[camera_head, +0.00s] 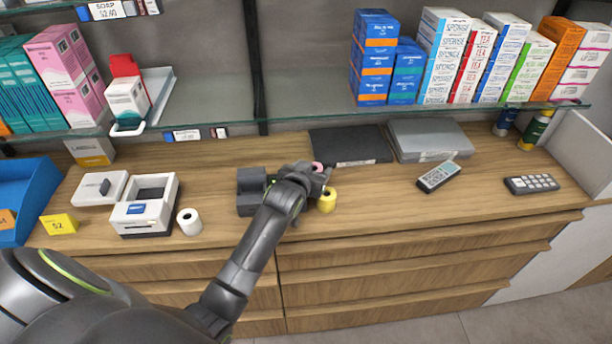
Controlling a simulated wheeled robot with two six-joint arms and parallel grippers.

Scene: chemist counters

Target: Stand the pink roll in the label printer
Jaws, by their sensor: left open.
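The pink roll (317,166) shows as a small pink patch at the far side of my left gripper (320,175), which hides most of it. My left gripper is open, its fingers close by the roll; I cannot tell whether they touch it. The label printer (144,216) is a white box with an open, dark-looking bay on top and a blue label on its front. Its white lid part (90,190) lies to its left. It stands on the wooden counter well to the left of the gripper. My right gripper is not in view.
A yellow roll (326,203) stands just in front of the gripper, and a white roll (189,223) stands right of the printer. A dark device (250,205) sits between printer and gripper. A glass shelf (300,108) with boxes overhangs the back. Counter right of the yellow roll is clear.

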